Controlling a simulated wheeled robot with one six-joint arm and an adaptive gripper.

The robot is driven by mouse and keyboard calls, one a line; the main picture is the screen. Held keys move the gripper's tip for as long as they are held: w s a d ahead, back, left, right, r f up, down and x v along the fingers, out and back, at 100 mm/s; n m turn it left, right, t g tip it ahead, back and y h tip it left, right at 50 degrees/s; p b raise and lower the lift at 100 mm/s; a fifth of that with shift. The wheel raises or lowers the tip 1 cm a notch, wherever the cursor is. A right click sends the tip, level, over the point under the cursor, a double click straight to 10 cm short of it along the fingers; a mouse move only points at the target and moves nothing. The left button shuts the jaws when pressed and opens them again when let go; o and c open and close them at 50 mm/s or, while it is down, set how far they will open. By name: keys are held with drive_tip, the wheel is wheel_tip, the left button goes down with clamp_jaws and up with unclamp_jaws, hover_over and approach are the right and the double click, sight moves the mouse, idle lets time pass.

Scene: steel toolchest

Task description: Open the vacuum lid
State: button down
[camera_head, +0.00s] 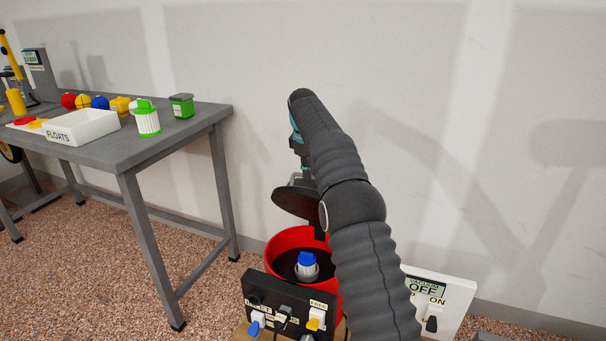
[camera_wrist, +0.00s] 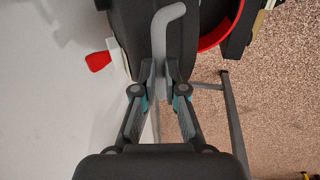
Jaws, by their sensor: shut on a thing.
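The vacuum is a red drum (camera_head: 273,247) on the floor, and its red rim also shows in the wrist view (camera_wrist: 222,32). Its dark round lid (camera_head: 296,203) is raised and tilted above the drum, leaving the mouth open. A grey bent handle (camera_wrist: 160,35) stands on the lid (camera_wrist: 125,25). My gripper (camera_wrist: 159,78) is shut on the handle; in the head view it (camera_head: 299,163) is above the lid, partly hidden by my arm. A blue-capped, pale piece (camera_head: 306,263) shows inside the drum. My arm hides the drum's right side.
A black panel with plugs and switches (camera_head: 262,297) stands before the drum. A white vacuum panel reading OFF (camera_head: 450,290) is at right. A grey table (camera_head: 180,138) at left holds a FLOATS tray (camera_head: 95,134) and containers. The wall is close behind.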

drive_tip(key=shift+w+d+f, duration=0.1)
drive_tip(key=shift+d+f, duration=0.1)
drive_tip(key=shift+f, duration=0.3)
drive_tip(key=shift+w+d+f, duration=0.1)
drive_tip(key=shift+d+f, duration=0.1)
drive_tip(key=shift+f, duration=0.25)
drive_tip(key=c, duration=1.5)
unclamp_jaws()
drive_tip(key=shift+c, duration=0.2)
drive_tip(key=o, duration=0.4)
drive_tip(key=shift+w+f, duration=0.5)
drive_tip(key=shift+f, duration=0.2)
drive_tip(key=shift+c, duration=0.2)
drive_tip(key=shift+r, duration=0.25)
drive_tip(key=shift+s+a+r, duration=0.1)
drive_tip(key=shift+s+r, duration=0.2)
drive_tip(key=shift+r, duration=0.15)
drive_tip(key=shift+a, duration=0.1)
